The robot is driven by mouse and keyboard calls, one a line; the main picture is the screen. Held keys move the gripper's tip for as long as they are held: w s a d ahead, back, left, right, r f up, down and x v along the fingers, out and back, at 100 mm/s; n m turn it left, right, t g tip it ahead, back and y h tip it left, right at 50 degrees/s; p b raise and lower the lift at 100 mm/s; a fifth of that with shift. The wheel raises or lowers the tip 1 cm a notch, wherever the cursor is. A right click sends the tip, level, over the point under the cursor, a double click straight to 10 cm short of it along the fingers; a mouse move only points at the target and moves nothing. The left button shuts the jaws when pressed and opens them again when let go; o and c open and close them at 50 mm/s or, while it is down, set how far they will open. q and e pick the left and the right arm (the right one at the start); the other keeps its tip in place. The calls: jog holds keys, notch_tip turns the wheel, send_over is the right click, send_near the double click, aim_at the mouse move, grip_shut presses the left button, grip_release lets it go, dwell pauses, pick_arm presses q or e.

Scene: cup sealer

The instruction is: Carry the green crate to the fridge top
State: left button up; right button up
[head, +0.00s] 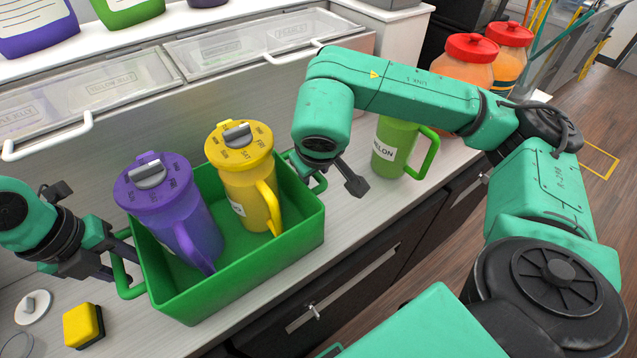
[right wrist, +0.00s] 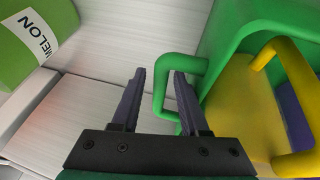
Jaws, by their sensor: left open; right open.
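The green crate (head: 255,262) sits on the counter in the head view. It holds a purple jug (head: 175,218) and a yellow jug (head: 243,180), both with lids. My left gripper (head: 118,262) is open at the crate's left handle (head: 127,291); its fingertips are partly hidden there. My right gripper (head: 330,178) is open at the right handle (head: 320,184). In the right wrist view, the right handle (right wrist: 160,92) shows between the open fingers of the right gripper (right wrist: 158,85), and the crate (right wrist: 225,45) is at the right. The fridge top is not clearly identifiable.
A green melon jug (head: 392,148) stands right of my right gripper. Orange jars with red lids (head: 470,60) are behind my right arm. A yellow sponge (head: 83,326) and a white lid (head: 33,308) lie front left. Clear-lidded bins (head: 245,50) line the back.

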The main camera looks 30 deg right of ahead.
pick_arm(q)
jog(key=shift+d, duration=0.1)
jog(key=r, duration=0.2)
jog(key=a+r, duration=0.1)
jog(key=r, duration=0.4)
jog(key=shift+a+r, duration=0.2)
jog(key=shift+r, duration=0.15)
jog(key=shift+s+a+r, duration=0.1)
jog(key=shift+a, duration=0.05)
pick_arm(e)
jog(key=v, duration=1.2)
